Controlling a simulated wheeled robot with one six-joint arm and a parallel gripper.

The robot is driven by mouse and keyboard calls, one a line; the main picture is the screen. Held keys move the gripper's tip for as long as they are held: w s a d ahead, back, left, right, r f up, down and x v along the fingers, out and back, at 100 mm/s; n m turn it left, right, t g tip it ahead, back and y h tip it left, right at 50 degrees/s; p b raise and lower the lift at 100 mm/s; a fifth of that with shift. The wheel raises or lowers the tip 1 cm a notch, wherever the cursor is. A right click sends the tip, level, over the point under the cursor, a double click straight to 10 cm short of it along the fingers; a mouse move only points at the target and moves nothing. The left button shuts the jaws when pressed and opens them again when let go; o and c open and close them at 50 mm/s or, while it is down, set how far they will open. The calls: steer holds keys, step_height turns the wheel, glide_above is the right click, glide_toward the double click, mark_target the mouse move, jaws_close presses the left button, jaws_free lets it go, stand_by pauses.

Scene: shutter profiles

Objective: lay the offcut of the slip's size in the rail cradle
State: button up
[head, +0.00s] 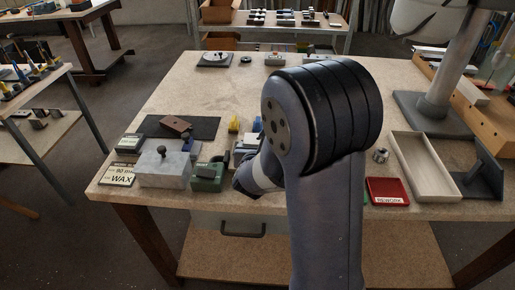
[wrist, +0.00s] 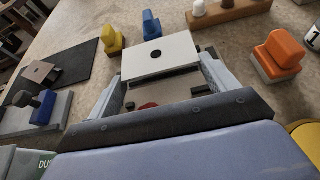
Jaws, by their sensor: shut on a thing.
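In the wrist view my gripper (wrist: 161,76) is shut on a pale offcut (wrist: 175,50), a flat-faced piece with a dark round hole, between its two grey fingers. Below it is a greyish surface (wrist: 172,89) with a dull red spot, partly hidden by my gripper; I cannot tell whether they touch. In the head view my arm hides most of the gripper and the offcut. A small card reading what looks like 80 mm (head: 129,142) lies at the table's left, perhaps the slip. I cannot clearly pick out the rail cradle.
A WAX card (head: 118,175), a pale knobbed box (head: 164,171) and a green box (head: 208,177) stand at the front left. A dark mat (head: 203,127) holds a brown block (head: 176,123). Right are a red REWORK tray (head: 388,199) and a long pale tray (head: 398,143).

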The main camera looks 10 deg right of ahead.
steer(key=shift+f+b, duration=0.4)
steer(key=shift+b, duration=0.05)
steer(key=o, duration=0.9)
steer(key=shift+r+p, duration=0.5)
steer(key=shift+p, duration=0.35)
steer(key=shift+s+a+r, duration=0.1)
steer(key=shift+s+r, duration=0.05)
steer(key=shift+r, duration=0.15)
steer(key=v, duration=1.1)
steer(key=shift+s+p, duration=0.35)
steer(key=shift+p, duration=0.1)
steer(key=shift+w, duration=0.1)
